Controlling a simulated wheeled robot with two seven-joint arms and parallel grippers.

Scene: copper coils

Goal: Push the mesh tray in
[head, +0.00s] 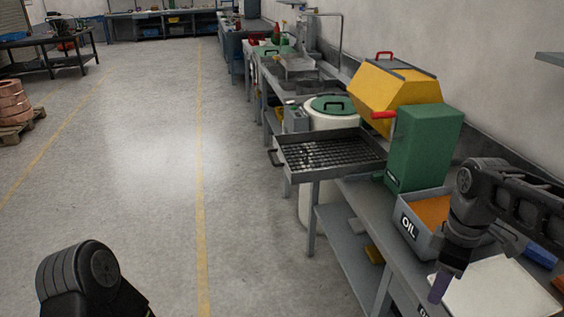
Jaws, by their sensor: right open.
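The mesh tray (326,141) is a dark metal tray with a grid floor. It sticks out from the bench over the aisle, and its handle (274,158) is on the left end. Its right end lies close to the green box and yellow machine. My right gripper (439,287) is open and points down at the lower right, over the near part of the bench. It is well apart from the tray, to the right and nearer to me. Part of my left arm shows at the lower left, but its gripper is out of view.
A green box (424,148) and a yellow machine (392,97) with a red handle stand beside the tray. An OIL bin (408,229) is between the tray and my right gripper. A white drum (333,121) stands behind the tray. The floor left of the bench is clear.

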